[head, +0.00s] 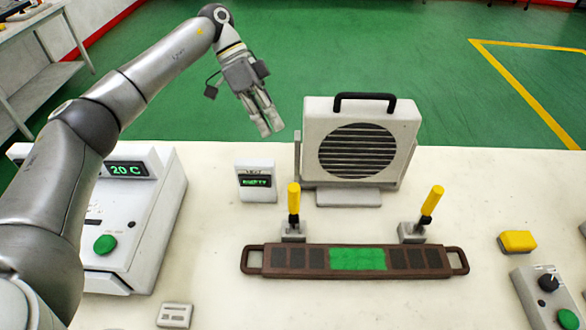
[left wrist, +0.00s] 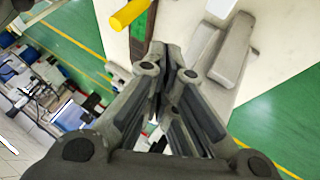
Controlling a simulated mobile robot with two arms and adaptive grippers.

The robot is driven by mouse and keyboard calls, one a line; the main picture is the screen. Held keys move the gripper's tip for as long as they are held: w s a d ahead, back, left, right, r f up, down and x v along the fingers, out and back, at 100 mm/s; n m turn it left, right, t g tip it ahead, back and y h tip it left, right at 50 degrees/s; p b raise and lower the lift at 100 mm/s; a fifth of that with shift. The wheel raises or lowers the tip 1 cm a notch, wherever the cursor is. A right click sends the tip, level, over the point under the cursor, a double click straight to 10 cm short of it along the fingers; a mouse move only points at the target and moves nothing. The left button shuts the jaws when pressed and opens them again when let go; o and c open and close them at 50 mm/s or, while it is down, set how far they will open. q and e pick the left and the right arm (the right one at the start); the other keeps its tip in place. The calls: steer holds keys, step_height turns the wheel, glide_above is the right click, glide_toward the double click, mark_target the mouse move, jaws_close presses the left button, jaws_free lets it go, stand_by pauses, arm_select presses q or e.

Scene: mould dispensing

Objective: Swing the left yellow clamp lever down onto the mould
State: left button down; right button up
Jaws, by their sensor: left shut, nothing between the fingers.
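The left yellow clamp lever (head: 293,198) stands upright on its grey base behind the left part of the mould. The mould (head: 357,259) is a long brown bar with handles at both ends and a green middle section, lying flat on the table. The right yellow clamp lever (head: 432,200) is also raised and leans to the right. My left gripper (head: 270,132) is shut and empty, above the table's back edge, up and left of the left lever and apart from it. In the left wrist view the gripper (left wrist: 165,55) is shut, with a yellow lever (left wrist: 131,14) beyond it. My right gripper is out of view.
A grey fan unit (head: 360,150) with a black handle stands behind the levers. A small display (head: 256,182) stands left of it. A machine reading 20 C (head: 130,220) is at the left. A yellow block (head: 517,241) and a knob box (head: 548,295) are at the right.

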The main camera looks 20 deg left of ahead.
mark_target(294, 209)
arm_select(q)
steer(key=s+d+f+p, duration=0.4)
steer(key=s+d+f, duration=0.1)
steer(key=d+f, duration=0.2)
steer(key=shift+s+d+f+p, duration=0.2)
steer(key=shift+s+f+p, duration=0.15)
steer(key=shift+f, duration=0.2)
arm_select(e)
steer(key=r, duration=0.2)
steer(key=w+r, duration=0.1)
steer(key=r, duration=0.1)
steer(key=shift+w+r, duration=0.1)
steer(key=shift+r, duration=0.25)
arm_select(q)
steer(key=shift+a, duration=0.1)
